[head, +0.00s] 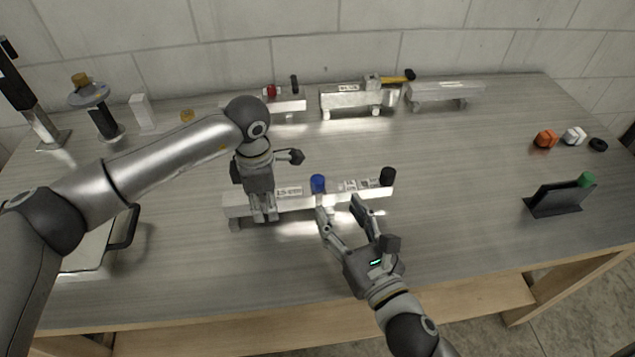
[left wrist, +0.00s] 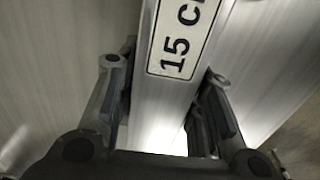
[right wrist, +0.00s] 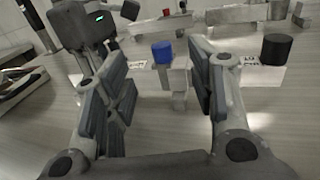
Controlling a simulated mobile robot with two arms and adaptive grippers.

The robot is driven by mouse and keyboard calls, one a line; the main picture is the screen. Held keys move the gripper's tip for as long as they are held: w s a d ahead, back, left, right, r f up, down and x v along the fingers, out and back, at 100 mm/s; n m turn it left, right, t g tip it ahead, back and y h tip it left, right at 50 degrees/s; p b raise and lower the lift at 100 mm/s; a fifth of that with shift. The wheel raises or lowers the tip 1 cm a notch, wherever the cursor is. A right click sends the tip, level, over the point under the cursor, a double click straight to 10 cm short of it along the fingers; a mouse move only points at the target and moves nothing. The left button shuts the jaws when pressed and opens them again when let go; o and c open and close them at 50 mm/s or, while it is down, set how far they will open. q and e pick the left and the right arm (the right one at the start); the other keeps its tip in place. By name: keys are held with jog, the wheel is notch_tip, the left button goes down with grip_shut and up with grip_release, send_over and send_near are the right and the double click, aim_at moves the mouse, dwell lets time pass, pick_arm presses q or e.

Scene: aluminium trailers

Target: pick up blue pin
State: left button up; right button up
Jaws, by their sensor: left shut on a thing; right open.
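The blue pin (head: 318,183) stands upright on the near aluminium trailer (head: 345,196), around the middle of its length. In the right wrist view the blue pin (right wrist: 162,52) shows between my open fingers, beyond their tips. My right gripper (head: 340,205) is open and empty, in front of the trailer and just to the right of the pin. My left gripper (head: 264,215) is shut on the trailer's left part. In the left wrist view the trailer's beam (left wrist: 185,15), with a "15" label, runs between the left fingers.
A black pin (head: 387,176) stands on the trailer's right end. More trailers (head: 350,98) stand at the back, one with a yellow-handled hammer (head: 395,78). Orange (head: 545,139) and white (head: 574,136) pieces lie at right, near a black stand (head: 560,201). The table's front right is clear.

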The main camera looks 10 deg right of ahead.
aim_at(321, 184)
jog(key=shift+f+x, duration=0.2)
jog(key=shift+x, duration=2)
jog(key=shift+f+x, duration=0.2)
jog(key=shift+x, duration=1.95)
jog(key=shift+c, duration=0.4)
jog(key=c, duration=0.9)
